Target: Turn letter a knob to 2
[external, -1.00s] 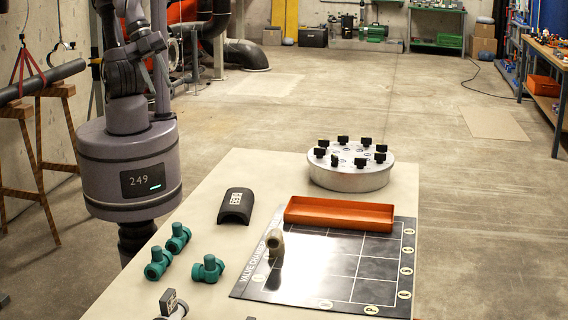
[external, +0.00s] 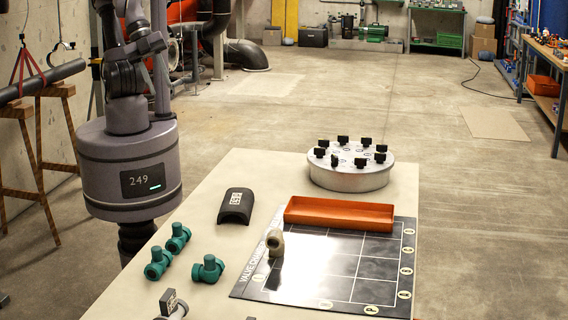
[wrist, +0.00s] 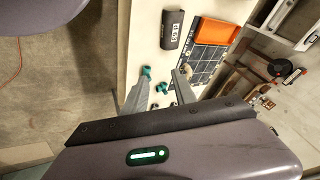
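A round grey drum (external: 350,178) stands at the far end of the table in the external view.
On the table (external: 225,172) are an orange tray (external: 340,214), a dark marked board (external: 375,268), a beige fitting (external: 275,243), a black half-shell (external: 236,206) and several teal fittings (external: 208,269). The floor right of the table is clear.

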